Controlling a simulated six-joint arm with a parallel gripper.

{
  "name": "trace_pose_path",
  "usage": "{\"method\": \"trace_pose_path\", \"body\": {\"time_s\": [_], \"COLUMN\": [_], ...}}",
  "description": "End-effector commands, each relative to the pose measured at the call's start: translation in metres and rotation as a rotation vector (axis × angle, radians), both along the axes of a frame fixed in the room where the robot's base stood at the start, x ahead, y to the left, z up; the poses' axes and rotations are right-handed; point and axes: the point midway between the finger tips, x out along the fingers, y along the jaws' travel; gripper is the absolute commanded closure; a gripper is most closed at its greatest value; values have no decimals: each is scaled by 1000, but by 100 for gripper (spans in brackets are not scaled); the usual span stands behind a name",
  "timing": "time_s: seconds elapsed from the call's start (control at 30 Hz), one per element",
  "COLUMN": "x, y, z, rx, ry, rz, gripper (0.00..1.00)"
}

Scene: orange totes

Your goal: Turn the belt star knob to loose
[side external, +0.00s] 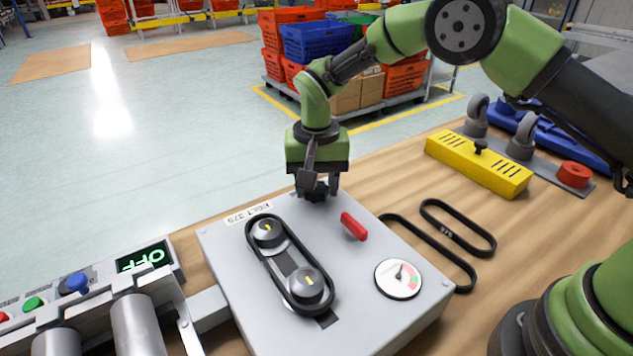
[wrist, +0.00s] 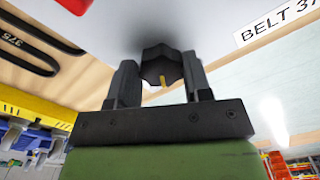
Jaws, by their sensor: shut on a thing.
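My gripper (side external: 318,190) is at the far corner of the unit, pointing down. In the wrist view my gripper (wrist: 158,80) has one finger on each side of the knob and is shut on it. In the side view the fingers mostly hide the knob. The wrist view does not show any loose or tight lettering.
The unit carries a black belt (side external: 265,275) on two pulleys, a red lever (side external: 353,226) and a round gauge (side external: 398,279). Spare belts (side external: 458,228) lie to the right on the wooden table. A yellow box (side external: 478,165) is behind them. A conveyor with an OFF display (side external: 143,257) stands left.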

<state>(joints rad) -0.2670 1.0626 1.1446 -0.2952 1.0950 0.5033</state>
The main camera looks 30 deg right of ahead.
Motion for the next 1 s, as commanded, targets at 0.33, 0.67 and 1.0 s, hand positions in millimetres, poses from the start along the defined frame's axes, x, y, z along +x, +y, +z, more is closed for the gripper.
{"method": "trace_pose_path", "body": {"time_s": [0.33,0.67,1.0], "x": [1,1,2], "y": [0,0,-1], "z": [1,1,1], "rx": [-1,0,-1], "ry": [-2,-3,-4], "rz": [275,472,548], "gripper": [78,78,78]}}
